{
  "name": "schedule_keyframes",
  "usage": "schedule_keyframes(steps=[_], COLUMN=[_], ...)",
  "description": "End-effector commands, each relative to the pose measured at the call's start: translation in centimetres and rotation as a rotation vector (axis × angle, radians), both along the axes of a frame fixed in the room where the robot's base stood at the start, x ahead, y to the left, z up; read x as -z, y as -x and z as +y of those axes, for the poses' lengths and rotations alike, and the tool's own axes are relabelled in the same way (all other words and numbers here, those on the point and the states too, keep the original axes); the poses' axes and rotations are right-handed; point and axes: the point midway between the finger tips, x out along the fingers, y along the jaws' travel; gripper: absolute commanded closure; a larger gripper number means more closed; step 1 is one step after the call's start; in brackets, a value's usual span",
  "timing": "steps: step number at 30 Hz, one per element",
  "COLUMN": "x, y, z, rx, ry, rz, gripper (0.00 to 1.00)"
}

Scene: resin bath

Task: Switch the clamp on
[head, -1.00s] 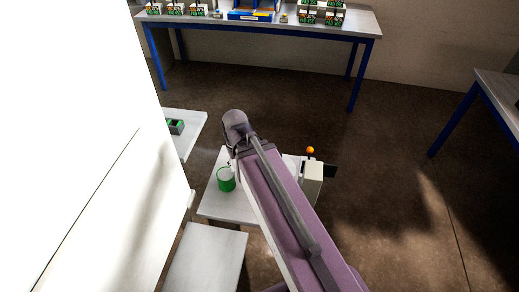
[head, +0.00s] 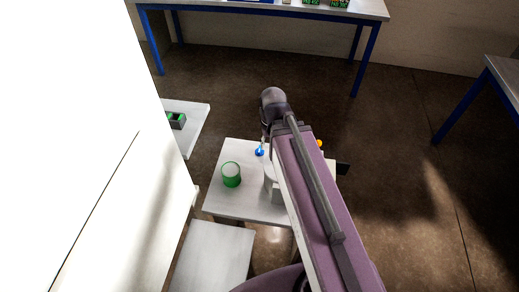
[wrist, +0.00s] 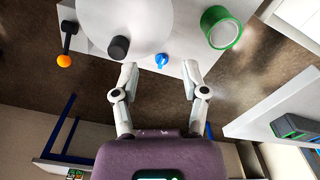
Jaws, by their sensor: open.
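A small blue knob (wrist: 161,61) sits at the edge of the white table, beside a round white disc (wrist: 128,20); it also shows in the head view (head: 259,152). I cannot tell for sure whether this knob is the clamp's switch. A black knob (wrist: 118,47) is at the disc's edge. A dark lever with an orange ball (wrist: 64,61) is further left, and its ball is partly hidden behind my arm in the head view. My gripper (wrist: 160,72) is open and empty, with the blue knob between its fingertips in the picture; contact is not visible.
A green-rimmed cup (head: 231,175) stands on the small white table (head: 228,205), left of my arm. A side shelf (head: 192,125) holds a dark and green box (head: 177,120). A large white panel (head: 75,140) blocks the left. Open floor lies to the right.

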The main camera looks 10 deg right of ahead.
Motion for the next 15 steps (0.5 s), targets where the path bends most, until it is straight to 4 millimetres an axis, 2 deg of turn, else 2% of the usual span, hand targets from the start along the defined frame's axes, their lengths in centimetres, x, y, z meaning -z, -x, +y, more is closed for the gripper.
schedule_keyframes(steps=[1,3,4,11,15], x=[0.0,0.1,0.2,1.8,3.8], y=[0.0,-0.1,-0.2,-2.3,-4.9], z=[0.0,0.0,0.0,-0.2,-0.1], rx=[0.000,-0.005,-0.009,-0.113,-0.263], ry=[0.000,0.000,0.000,0.000,0.000], rz=[0.000,0.000,0.000,0.000,0.000], gripper=[0.28,0.07,0.03,0.03,0.03])
